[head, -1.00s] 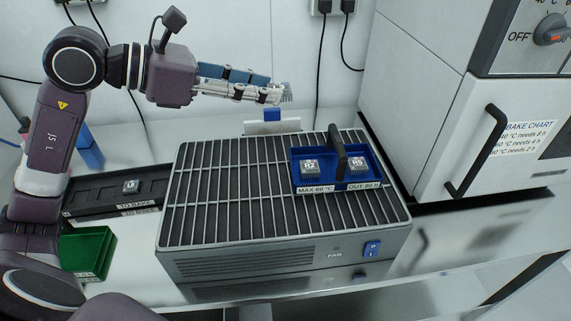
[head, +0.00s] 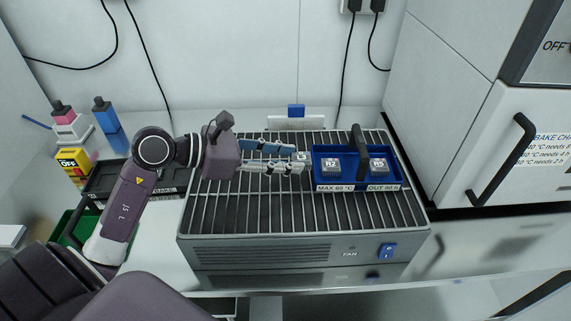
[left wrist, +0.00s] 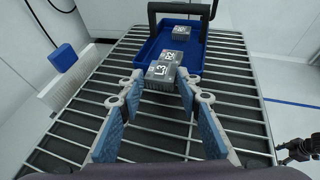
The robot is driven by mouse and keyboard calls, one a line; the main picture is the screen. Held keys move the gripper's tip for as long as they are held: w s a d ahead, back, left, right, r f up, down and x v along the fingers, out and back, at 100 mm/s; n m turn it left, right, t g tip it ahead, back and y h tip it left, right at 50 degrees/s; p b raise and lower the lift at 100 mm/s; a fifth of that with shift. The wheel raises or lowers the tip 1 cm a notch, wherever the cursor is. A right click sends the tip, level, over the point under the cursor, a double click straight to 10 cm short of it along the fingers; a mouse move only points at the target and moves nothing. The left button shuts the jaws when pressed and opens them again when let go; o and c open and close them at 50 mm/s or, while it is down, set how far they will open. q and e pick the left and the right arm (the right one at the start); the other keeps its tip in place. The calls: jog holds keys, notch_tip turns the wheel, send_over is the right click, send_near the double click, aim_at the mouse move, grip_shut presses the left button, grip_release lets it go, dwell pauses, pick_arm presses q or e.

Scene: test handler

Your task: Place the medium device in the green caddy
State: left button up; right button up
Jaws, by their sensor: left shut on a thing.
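My left gripper (head: 301,163) is shut on a small grey device (left wrist: 160,76), held at its fingertips over the rack at the blue tray's left side. The device's label is hard to read. The blue tray (head: 352,149) holds two grey devices, one marked R2 (head: 331,165) and one marked R5 (head: 377,164). In the left wrist view the held device overlaps the nearer tray device (left wrist: 172,57); I cannot tell whether they touch. The green caddy (head: 71,228) is at the lower left, mostly hidden behind my left arm.
The blue tray stands on a slatted fan rack (head: 245,222) and has a tall black handle (head: 358,145). A black tray (head: 105,181) lies left, partly behind my arm. Bottles (head: 103,114) stand behind it. A white oven (head: 490,150) is at the right.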

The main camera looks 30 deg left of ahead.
aim_at(285, 175)
pick_arm(q)
jog(key=shift+f, duration=1.25)
jog(key=shift+f, duration=0.1)
jog(key=shift+f, duration=0.15)
jog(key=o, duration=1.1)
jog(key=shift+o, duration=0.2)
